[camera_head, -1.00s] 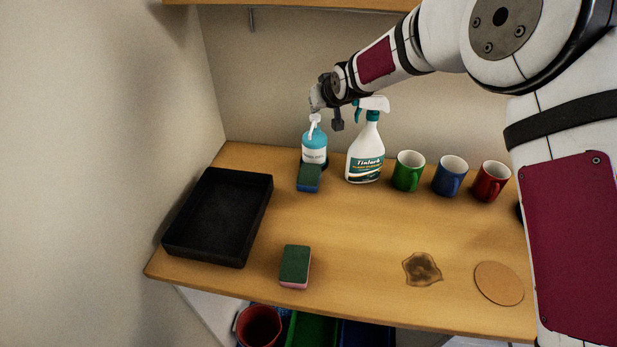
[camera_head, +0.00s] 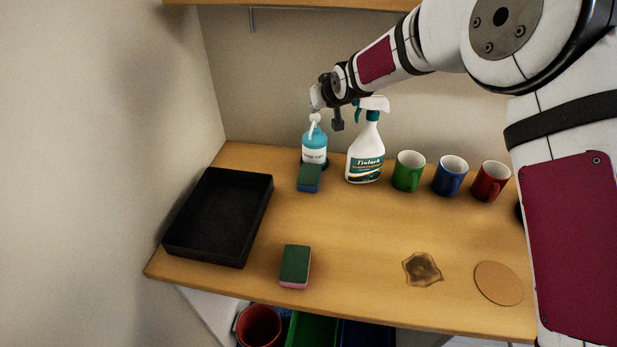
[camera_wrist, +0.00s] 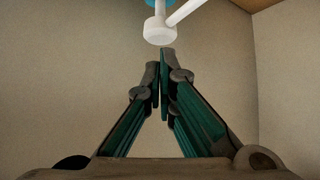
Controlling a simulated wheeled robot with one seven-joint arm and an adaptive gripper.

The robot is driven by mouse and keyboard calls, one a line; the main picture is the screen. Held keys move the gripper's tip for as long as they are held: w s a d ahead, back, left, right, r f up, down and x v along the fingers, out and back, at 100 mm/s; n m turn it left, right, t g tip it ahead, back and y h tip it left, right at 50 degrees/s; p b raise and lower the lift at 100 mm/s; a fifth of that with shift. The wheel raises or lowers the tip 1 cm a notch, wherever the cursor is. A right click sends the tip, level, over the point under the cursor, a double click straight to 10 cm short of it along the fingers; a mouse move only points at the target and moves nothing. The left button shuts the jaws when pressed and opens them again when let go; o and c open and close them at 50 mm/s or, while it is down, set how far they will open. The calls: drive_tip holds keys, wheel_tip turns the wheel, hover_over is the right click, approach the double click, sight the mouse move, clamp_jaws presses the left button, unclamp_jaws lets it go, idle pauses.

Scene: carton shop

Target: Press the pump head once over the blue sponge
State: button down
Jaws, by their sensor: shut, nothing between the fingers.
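The pump bottle (camera_head: 315,152) is teal with a white label and stands at the back of the table. Its white pump head (camera_head: 314,119) is on top and also shows at the top of the wrist view (camera_wrist: 160,31). The blue sponge (camera_head: 309,178), green on top, lies just in front of the bottle. My gripper (camera_head: 316,100) is over the pump head in the head view. In the wrist view my gripper (camera_wrist: 164,58) is shut and empty, its fingertips close to the pump head. I cannot tell whether they touch it.
A white spray bottle (camera_head: 366,155) stands right of the pump bottle. Green (camera_head: 409,176), blue (camera_head: 450,179) and red (camera_head: 490,183) mugs stand further right. A black tray (camera_head: 181,250) is at left. A pink sponge (camera_head: 295,267), a brown stain (camera_head: 422,269) and a cork coaster (camera_head: 498,283) lie in front.

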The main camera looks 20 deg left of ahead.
drive_tip(key=shift+f, duration=0.15)
drive_tip(key=shift+f, duration=1.15)
drive_tip(key=shift+d+r, duration=0.1)
drive_tip(key=shift+r, duration=0.05)
drive_tip(key=shift+r+b, duration=0.35)
drive_tip(key=shift+r, duration=1.65)
